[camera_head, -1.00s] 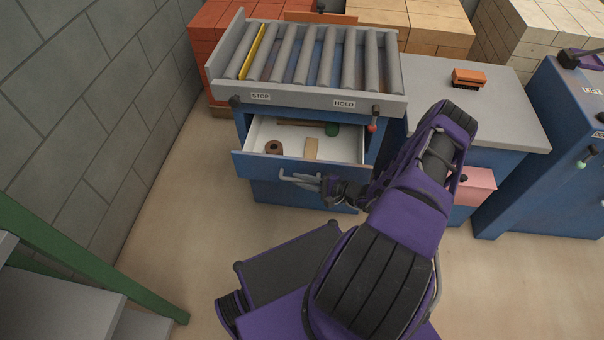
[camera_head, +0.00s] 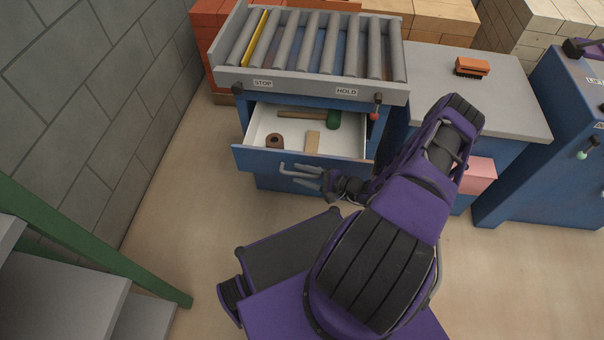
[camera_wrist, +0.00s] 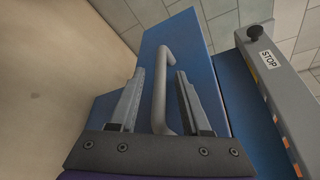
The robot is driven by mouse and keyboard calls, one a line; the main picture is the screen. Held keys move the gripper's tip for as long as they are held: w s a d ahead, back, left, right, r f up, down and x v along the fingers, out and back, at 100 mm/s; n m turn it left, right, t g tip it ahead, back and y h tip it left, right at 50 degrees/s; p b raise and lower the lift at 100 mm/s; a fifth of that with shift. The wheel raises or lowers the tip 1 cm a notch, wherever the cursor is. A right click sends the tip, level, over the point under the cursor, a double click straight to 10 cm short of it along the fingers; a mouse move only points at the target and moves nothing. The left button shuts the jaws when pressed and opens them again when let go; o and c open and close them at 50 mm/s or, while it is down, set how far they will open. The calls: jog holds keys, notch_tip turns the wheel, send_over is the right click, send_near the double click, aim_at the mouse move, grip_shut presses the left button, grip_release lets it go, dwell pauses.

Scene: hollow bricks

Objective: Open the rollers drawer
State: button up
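The rollers drawer (camera_head: 262,159) is a blue-fronted drawer with a white inside, below the grey roller bed (camera_head: 313,90). It stands well pulled out. Inside lie a brown ring-like roll (camera_head: 274,140), a light wooden block (camera_head: 312,141) and a green-headed mallet (camera_head: 333,120). Its grey bar handle (camera_head: 288,170) also shows in the wrist view (camera_wrist: 161,85), between my two fingers. My gripper (camera_head: 318,180) is at the handle's right part; in the wrist view my gripper (camera_wrist: 160,75) has its fingers apart, with visible gaps on both sides of the bar.
A grey-topped bench (camera_head: 480,100) with an orange brush (camera_head: 472,67) and a pink drawer (camera_head: 478,174) stands to the right. A blue cabinet (camera_head: 540,150) is farther right. A green-railed stair (camera_head: 90,245) is at the lower left. Floor in front of the drawer's left side is clear.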

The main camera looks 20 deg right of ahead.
jog(key=v, duration=1.7)
jog(key=shift+s, duration=0.2)
jog(key=shift+d, duration=0.15)
